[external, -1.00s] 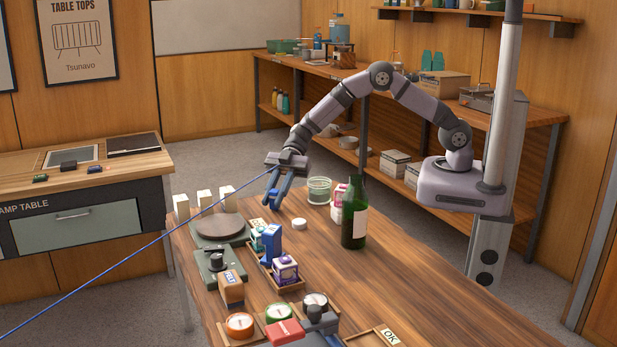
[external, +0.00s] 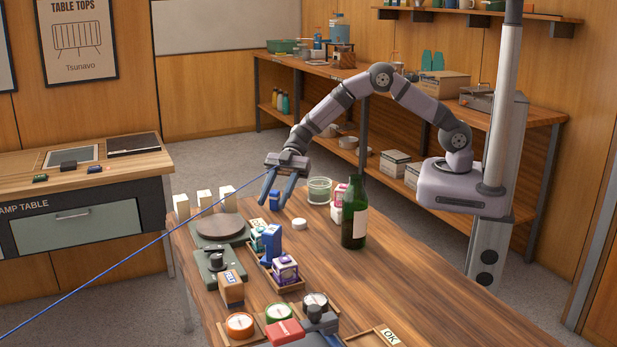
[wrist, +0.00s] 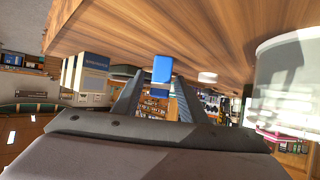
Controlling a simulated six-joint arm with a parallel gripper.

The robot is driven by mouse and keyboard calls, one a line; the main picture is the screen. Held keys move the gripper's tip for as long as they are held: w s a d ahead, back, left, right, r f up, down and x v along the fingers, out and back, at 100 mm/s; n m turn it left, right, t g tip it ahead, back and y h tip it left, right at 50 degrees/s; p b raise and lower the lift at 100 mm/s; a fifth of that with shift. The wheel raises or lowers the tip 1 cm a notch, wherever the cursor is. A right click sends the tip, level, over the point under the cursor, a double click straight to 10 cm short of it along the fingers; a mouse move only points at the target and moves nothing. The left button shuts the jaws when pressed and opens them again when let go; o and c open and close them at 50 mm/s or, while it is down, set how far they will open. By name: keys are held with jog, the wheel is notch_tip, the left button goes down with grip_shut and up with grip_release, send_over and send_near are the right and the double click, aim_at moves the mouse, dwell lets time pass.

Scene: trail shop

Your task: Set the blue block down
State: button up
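The blue block (external: 275,200) stands upright on the wooden table near its far edge, with a small pale mark on its face. My gripper (external: 272,206) is open, its two fingers spread apart on either side of the block and pointing down. In the wrist view the blue block (wrist: 162,69) shows between the spread fingertips of my gripper (wrist: 156,82), with gaps beside it. It looks to rest against the tabletop (wrist: 210,35); its exact contact with the table is hard to see.
A white round lid (external: 299,224), a glass jar (external: 319,190) and a tall green bottle (external: 354,215) stand to the right. A round dark plate (external: 220,227) and several pale blocks are left. A tray with small boxes (external: 285,270) lies nearer.

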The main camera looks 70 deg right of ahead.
jog(key=shift+r, duration=0.25)
jog(key=b+v, duration=0.2)
jog(key=v, duration=1)
jog(key=shift+f+b, duration=0.1)
jog(key=shift+b, duration=0.3)
